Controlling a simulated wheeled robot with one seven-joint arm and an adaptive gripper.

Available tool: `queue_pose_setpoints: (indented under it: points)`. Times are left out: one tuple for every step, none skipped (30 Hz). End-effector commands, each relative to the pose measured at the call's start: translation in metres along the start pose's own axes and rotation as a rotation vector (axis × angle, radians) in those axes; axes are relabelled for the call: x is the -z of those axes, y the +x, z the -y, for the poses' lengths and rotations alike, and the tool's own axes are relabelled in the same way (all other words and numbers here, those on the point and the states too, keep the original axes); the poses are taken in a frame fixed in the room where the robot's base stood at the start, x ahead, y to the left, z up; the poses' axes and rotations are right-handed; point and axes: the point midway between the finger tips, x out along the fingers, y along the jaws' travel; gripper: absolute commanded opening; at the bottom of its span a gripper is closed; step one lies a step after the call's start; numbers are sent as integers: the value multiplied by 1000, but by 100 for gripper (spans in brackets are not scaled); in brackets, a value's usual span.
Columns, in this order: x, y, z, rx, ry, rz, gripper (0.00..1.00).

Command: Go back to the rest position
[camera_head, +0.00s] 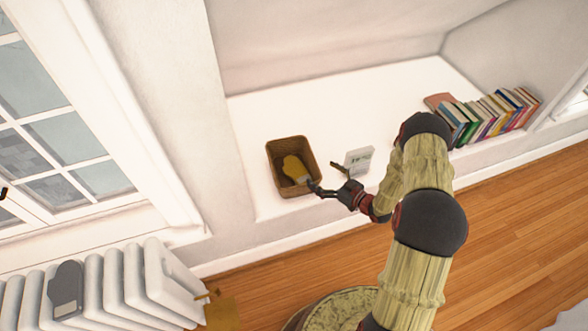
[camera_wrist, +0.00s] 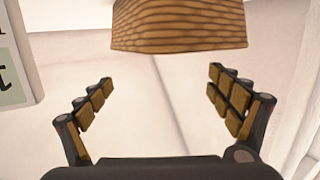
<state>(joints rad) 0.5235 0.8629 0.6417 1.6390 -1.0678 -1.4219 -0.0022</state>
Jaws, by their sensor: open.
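My gripper (camera_head: 328,180) is open in the head view, at the front right of a brown woven basket (camera_head: 270,156) on the white ledge. In the wrist view my gripper (camera_wrist: 160,100) has its two fingers wide apart with nothing between them. The basket (camera_wrist: 180,28) shows beyond the fingertips at the top of that view. A yellow mitt-like item (camera_head: 295,168) lies inside the basket. My arm reaches in from the lower right of the head view.
A small white card (camera_head: 358,159) stands right of the basket; its edge (camera_wrist: 14,60) shows at left in the wrist view. Several books (camera_head: 490,115) stand at the ledge's right. A white radiator (camera_head: 110,285) bearing a dark grey mitt-like item (camera_head: 66,288) is at lower left. Wooden floor (camera_head: 510,230) lies open.

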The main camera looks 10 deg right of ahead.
Motion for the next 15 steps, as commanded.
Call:
queue_pose_setpoints:
  points:
    - [0,0,0,0,0,0,91]
    - [0,0,0,0,0,0,91]
    - [0,0,0,0,0,0,91]
    - [0,0,0,0,0,0,91]
    - [0,0,0,0,0,0,91]
    - [0,0,0,0,0,0,91]
    - [0,0,0,0,0,0,91]
    - [0,0,0,0,0,0,91]
    - [0,0,0,0,0,0,91]
    - [0,0,0,0,0,0,91]
    - [0,0,0,0,0,0,91]
    - [0,0,0,-1,-1,1,91]
    - [2,1,-2,-2,-4,4,91]
    - [4,2,-3,-5,-8,9,91]
    - [9,4,-6,-10,-17,20,91]
